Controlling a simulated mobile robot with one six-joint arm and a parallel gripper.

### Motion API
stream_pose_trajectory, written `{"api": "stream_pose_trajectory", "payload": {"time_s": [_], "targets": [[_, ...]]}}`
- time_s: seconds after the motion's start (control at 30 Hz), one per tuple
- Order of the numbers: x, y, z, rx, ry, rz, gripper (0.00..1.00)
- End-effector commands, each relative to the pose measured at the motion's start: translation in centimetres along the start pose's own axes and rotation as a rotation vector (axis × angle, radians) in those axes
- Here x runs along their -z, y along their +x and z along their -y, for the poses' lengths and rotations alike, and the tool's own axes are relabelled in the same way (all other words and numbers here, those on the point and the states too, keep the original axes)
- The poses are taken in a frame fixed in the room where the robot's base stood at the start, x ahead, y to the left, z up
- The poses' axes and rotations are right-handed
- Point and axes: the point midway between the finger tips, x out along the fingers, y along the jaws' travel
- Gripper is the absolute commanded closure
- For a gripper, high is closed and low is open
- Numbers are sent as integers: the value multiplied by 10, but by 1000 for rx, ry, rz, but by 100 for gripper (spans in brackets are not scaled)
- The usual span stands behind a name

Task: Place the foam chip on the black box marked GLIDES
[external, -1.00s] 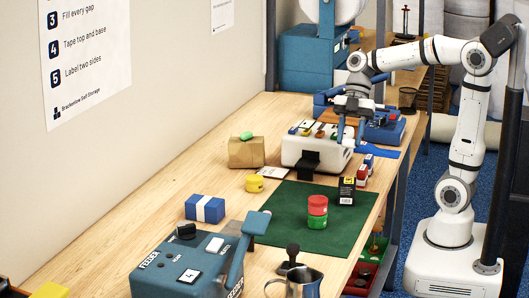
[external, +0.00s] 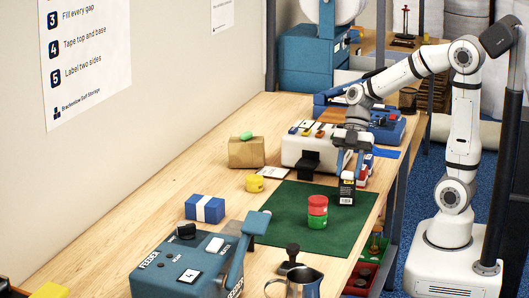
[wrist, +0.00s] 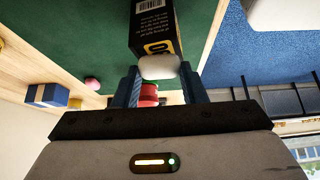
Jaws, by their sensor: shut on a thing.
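The black box (external: 346,193) stands upright on the green mat near its right edge; the wrist view also shows it (wrist: 148,38), with white print and part of a yellow label. My gripper (external: 348,172) points down directly over the box. In the wrist view my gripper (wrist: 159,70) is shut on the white foam chip (wrist: 159,67). The chip also shows as a small white spot in the external view (external: 347,175), at the box's top. It covers part of the yellow label in the wrist view. I cannot tell whether chip and box touch.
Red and green round tins (external: 317,211) are stacked on the green mat (external: 280,226), left of the box. A white machine (external: 295,152) stands behind. A yellow tin (external: 254,184), a blue box (external: 205,208) and a metal jug (external: 303,284) are farther off.

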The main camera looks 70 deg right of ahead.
Motion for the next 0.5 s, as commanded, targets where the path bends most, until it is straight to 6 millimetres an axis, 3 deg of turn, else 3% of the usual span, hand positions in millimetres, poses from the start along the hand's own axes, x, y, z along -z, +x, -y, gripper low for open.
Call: {"api": "stream_pose_trajectory", "payload": {"time_s": [0.1, 0.13, 0.2, 0.37, 0.5], "targets": [[-2, 4, 0, 0, 0, 0, 83], [-1, 2, 0, 0, 0, 0, 60], [-1, 2, 0, 0, 0, 0, 54], [-1, 2, 0, 0, 0, 0, 41], [-1, 2, 0, 0, 0, 0, 40]]}}
